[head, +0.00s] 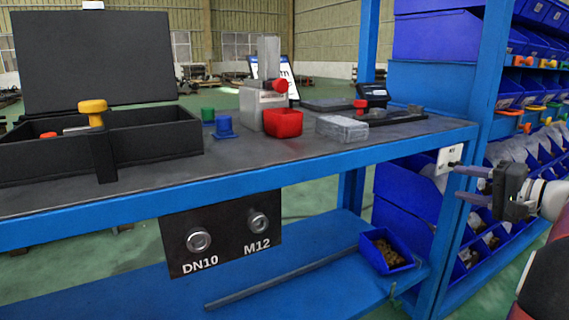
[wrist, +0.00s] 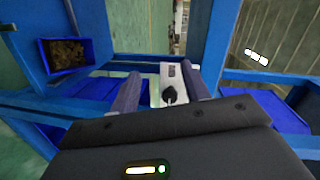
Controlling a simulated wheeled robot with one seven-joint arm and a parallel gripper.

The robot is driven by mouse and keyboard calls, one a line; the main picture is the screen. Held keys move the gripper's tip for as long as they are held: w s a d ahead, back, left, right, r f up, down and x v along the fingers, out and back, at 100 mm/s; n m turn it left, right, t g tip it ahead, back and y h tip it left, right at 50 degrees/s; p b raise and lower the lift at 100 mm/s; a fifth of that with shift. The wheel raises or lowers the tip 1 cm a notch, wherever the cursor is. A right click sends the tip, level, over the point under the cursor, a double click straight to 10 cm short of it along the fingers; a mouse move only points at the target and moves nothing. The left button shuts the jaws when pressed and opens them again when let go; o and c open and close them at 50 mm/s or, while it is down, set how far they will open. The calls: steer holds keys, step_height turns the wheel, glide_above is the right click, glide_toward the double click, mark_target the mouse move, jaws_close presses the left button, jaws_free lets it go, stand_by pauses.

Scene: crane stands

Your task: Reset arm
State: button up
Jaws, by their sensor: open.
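My gripper (head: 466,182) is at the right of the head view, beside the blue post of the workbench and in front of the shelf bins. Its two fingers are apart with nothing between them. In the wrist view my gripper (wrist: 158,95) points at a small white switch box (wrist: 174,75) with a black knob. The switch box (head: 449,157) also shows on the blue post in the head view, just beyond the fingertips. I cannot tell whether the fingers touch it.
The blue workbench (head: 330,166) carries a black open case (head: 155,140), a red bin (head: 283,124) and a clear box (head: 342,128). A small blue bin (head: 386,250) sits on the lower shelf. Racks of blue bins (head: 405,195) stand close behind my gripper.

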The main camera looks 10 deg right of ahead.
steer(key=s+a+f+n+g+p, duration=0.1)
steer(key=s+a+f+g, duration=0.15)
steer(key=a, duration=0.55)
steer(key=s+a+f+n+g+h+p, duration=0.1)
steer(key=s+a+n+g, duration=0.15)
steer(key=a, duration=0.65)
steer(key=s+a+f+n+g+p, duration=0.1)
steer(key=s+a+g, duration=0.15)
steer(key=a, duration=0.55)
steer(key=s+a+f+n+h+p, duration=0.1)
steer(key=s+a+f+h, duration=0.1)
steer(key=s, duration=0.2)
steer(key=s+a+f+n+g+h+p, duration=0.1)
steer(key=s+a+f+n+h, duration=0.1)
steer(key=s, duration=0.3)
steer(key=s+a+f+n+h+p, duration=0.1)
steer(key=s+f+n+h, duration=0.1)
steer(key=s, duration=0.3)
steer(key=shift+a+f, duration=0.4)
steer(key=shift+f, duration=0.05)
steer(key=shift+n, duration=0.25)
